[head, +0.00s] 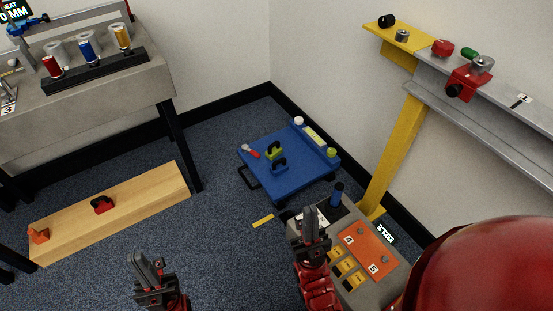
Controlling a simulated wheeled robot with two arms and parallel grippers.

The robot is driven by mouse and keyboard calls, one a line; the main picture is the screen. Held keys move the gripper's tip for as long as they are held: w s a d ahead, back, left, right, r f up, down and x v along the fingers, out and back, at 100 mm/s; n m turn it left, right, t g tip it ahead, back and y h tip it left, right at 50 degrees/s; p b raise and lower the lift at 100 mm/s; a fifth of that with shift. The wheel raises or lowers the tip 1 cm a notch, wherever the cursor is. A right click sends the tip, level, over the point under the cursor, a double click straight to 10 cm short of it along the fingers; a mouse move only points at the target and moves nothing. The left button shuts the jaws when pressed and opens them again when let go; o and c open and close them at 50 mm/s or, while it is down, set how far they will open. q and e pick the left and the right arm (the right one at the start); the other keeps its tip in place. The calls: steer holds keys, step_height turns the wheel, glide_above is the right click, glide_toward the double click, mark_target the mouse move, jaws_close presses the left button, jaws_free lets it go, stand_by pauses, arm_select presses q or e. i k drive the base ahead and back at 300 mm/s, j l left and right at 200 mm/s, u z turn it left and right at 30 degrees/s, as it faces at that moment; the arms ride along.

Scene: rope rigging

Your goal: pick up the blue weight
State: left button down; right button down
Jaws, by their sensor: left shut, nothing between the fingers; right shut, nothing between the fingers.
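The blue weight (280,168), a small block with a dark arched handle, sits on the flat top of a low blue cart (300,180) near the room's corner. A green weight (275,154) of similar shape stands right behind it. My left gripper (148,266) is shut and empty, low in the front left of the view, well away from the cart. My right gripper (312,222) is shut and empty, in front of the grey control box and nearer to me than the cart. Neither touches the blue weight.
A wooden plank (130,209) at left carries a red weight (103,205) and an orange one (39,236). The grey box (378,283) with orange panels stands at right, beside a yellow post (396,150). A workbench with spools (150,83) is at upper left. Carpet between is mostly clear.

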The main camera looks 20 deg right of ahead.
mark_target(278, 167)
steer(key=i+z, duration=0.1)
steer(key=z, duration=0.5)
steer(key=i+j+z, duration=0.5)
steer(key=j, duration=0.15)
steer(key=i+j+z, duration=0.25)
steer(key=j, duration=0.15)
steer(key=i+j, duration=0.15)
steer(key=j, duration=0.2)
steer(key=i+j, duration=0.15)
steer(key=j, duration=0.15)
